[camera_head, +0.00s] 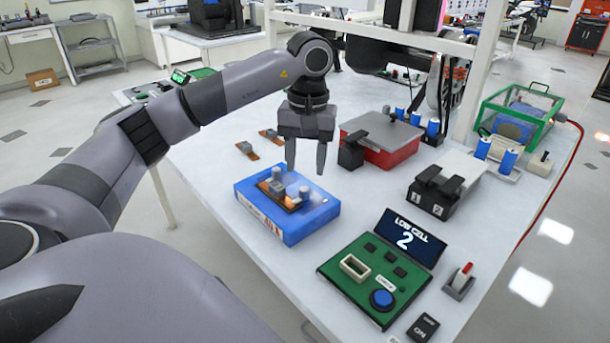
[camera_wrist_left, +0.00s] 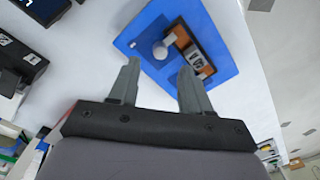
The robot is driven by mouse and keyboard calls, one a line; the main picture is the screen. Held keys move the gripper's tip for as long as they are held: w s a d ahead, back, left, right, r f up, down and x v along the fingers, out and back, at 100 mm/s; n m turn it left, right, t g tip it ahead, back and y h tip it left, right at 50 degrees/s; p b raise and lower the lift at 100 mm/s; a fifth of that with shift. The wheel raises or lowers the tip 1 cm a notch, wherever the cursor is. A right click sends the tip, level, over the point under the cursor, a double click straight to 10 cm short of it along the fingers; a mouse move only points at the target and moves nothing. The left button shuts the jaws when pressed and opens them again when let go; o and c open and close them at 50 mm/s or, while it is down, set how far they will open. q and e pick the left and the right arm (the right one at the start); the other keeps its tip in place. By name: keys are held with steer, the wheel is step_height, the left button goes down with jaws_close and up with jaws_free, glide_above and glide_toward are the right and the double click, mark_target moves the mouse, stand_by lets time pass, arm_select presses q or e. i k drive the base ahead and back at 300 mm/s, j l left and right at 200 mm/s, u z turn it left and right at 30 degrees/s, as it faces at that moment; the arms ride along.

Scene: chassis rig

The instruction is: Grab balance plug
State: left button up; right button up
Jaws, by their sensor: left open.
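A blue battery-like pack (camera_head: 290,228) lies on the white table. My left gripper (camera_head: 306,168) hangs above the far right side of the pack, fingers pointing down, open and empty. In the left wrist view the open fingers (camera_wrist_left: 160,68) frame the near part of the blue pack (camera_wrist_left: 137,38), with a pale round post (camera_wrist_left: 160,51) and the board (camera_wrist_left: 203,42) visible beyond. My right gripper is not in view.
A green panel (camera_head: 340,272) with a "LOW CELL 2" display (camera_head: 409,236) stands in front right. A red box with a grey top (camera_head: 388,150), a black-and-white unit (camera_head: 447,190) and blue cells (camera_head: 508,161) are farther right. Two small orange-brown parts (camera_head: 248,150) lie behind the pack.

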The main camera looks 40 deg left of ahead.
mark_target(463, 277)
steer(key=k, duration=1)
